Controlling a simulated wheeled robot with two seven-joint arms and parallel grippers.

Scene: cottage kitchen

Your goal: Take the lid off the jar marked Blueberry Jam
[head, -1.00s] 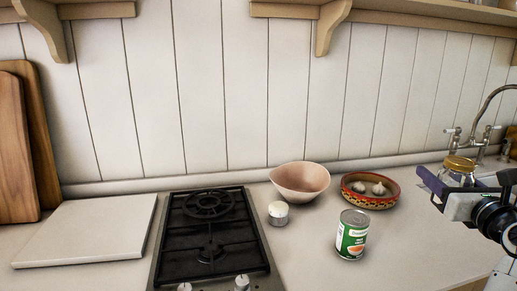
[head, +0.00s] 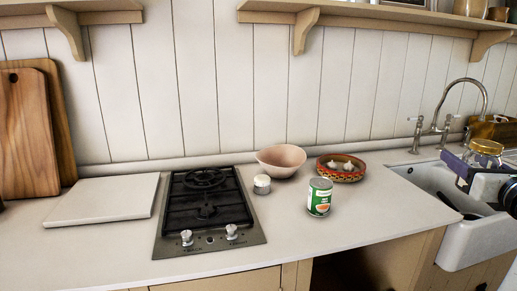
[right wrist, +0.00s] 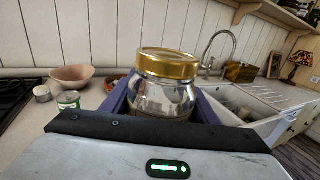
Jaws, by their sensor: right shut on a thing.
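A clear glass jar (right wrist: 163,98) with a gold lid (right wrist: 168,66) stands upright in the right wrist view. The lid sits on the jar. No label can be read on the side I see, so I cannot tell whether it is marked Blueberry Jam. My right gripper (right wrist: 160,112) is shut on the jar, with purple-blue fingers on either side below the lid. In the head view the jar (head: 483,159) is at the right edge, held in front of the sink, and the gripper is partly cut off. My left gripper is not in view.
A white sink (head: 441,184) with a tap (head: 447,120) is at the right. On the counter (head: 370,225) are a green can (head: 319,198), a pink bowl (head: 281,161), a patterned dish (head: 332,174) with garlic, and a small white-lidded container (head: 262,184). A hob (head: 206,210) is at centre left.

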